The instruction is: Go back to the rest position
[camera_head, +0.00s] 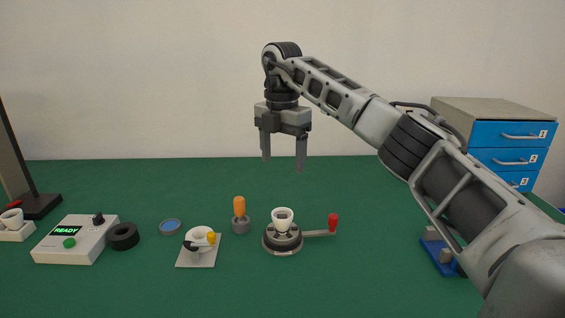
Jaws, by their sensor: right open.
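My right gripper (284,160) hangs in the air above and behind the middle of the green table, fingers pointing down. Its fingers are apart with nothing between them. My right arm reaches in from the lower right. Below the gripper, a white cup-shaped piece (282,219) sits on a round dark base (283,240) with a red-knobbed lever (333,223) out to the right. The gripper is clear of it. My left gripper is not in view.
A control box (77,240) showing READY, a black ring (124,236), a blue disc (171,227), an orange-handled tool (239,211) and a white socket on a plate (199,250) stand left. A blue-drawer cabinet (490,109) stands back right; a blue holder (438,252) is partly hidden by my arm.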

